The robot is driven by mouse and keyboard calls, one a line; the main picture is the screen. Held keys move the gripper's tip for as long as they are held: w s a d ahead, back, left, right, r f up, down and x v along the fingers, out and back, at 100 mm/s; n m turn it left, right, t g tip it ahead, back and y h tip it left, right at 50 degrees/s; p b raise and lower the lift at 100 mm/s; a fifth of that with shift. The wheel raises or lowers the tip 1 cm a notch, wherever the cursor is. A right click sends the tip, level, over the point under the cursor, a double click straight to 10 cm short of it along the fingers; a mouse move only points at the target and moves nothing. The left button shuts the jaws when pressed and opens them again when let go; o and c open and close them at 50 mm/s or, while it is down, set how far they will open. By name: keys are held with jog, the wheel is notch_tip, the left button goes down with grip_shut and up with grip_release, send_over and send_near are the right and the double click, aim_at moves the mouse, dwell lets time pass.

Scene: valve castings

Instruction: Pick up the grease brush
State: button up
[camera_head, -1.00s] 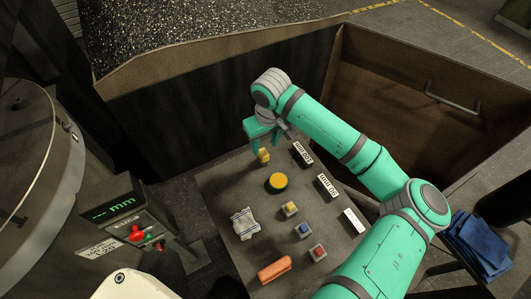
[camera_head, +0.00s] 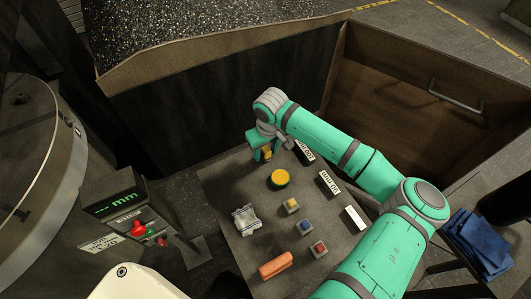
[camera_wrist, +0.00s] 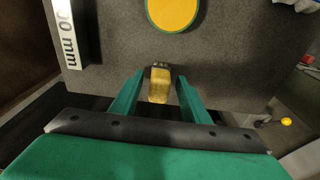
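The grease brush appears to be the small yellow-brown piece with a dark end (camera_wrist: 159,85) in the wrist view. It lies near the table edge, between the two green fingers of my gripper (camera_wrist: 160,77). The fingers are open, with a visible gap on each side of the piece. In the head view my gripper (camera_head: 262,146) is low at the far end of the grey table (camera_head: 222,190), and the yellow piece (camera_head: 267,153) shows partly behind it. Its full shape is hidden there.
A yellow disc with a green rim (camera_head: 279,180) lies close by. Labelled blocks (camera_head: 328,184) line the right side. A big bin (camera_head: 420,110) stands beyond.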

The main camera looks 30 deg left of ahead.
aim_at(265, 148)
grip_shut()
jog(key=shift+w, duration=0.1)
jog(key=shift+r, duration=0.55)
notch_tip(265, 148, up, 2)
jog(key=shift+r, duration=0.2)
jog(key=s+r, duration=0.9)
jog(key=s, duration=0.5)
jog(key=shift+d+r, duration=0.25)
jog(key=shift+d, duration=0.2)
jog(key=shift+s, duration=0.1)
